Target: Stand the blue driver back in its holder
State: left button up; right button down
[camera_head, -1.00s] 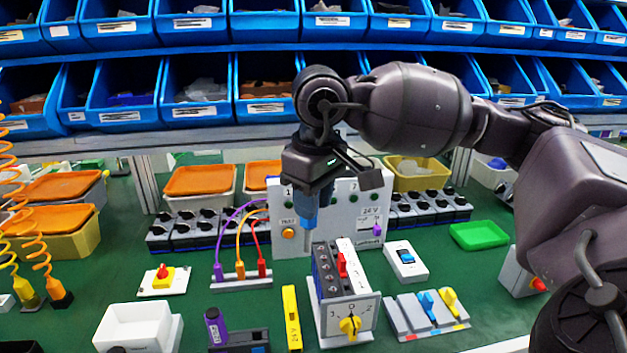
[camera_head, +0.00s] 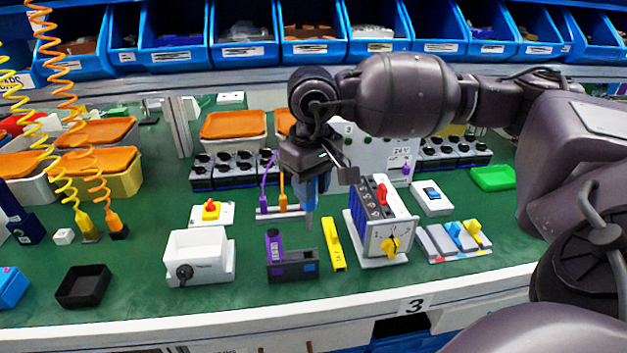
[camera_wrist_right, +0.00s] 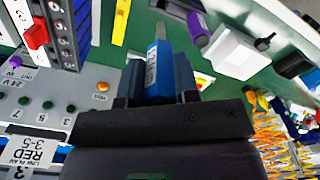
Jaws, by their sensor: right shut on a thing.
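My right gripper (camera_head: 311,172) is shut on the blue driver (camera_head: 309,191), which hangs shaft down above the bench. In the right wrist view the blue driver (camera_wrist_right: 158,68) sits between the fingers (camera_wrist_right: 155,97). The holder (camera_head: 293,265) is a dark block near the front of the bench. A purple driver (camera_head: 274,243) stands in its left part; its right part shows no driver. The blue driver is above and behind the holder, apart from it. The purple driver (camera_wrist_right: 197,30) also shows in the right wrist view. My left gripper is not in view.
A yellow level (camera_head: 334,246) lies right of the holder, then the rotary switch unit (camera_head: 391,245) with a yellow knob. A white box (camera_head: 199,256) with a black knob stands left. Purple and orange plug leads (camera_head: 282,212) stand behind. Green bench is clear in front.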

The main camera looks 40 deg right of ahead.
aim_at(309, 208)
jog(key=shift+w+a, duration=0.2)
jog(key=shift+d+m, duration=0.1)
jog(key=shift+m, duration=0.2)
jog(key=shift+d, duration=0.1)
jog(key=shift+f+b, duration=1.2)
jog(key=shift+f, duration=1.75)
jog(key=shift+f+b, duration=0.1)
jog(key=shift+b, duration=0.2)
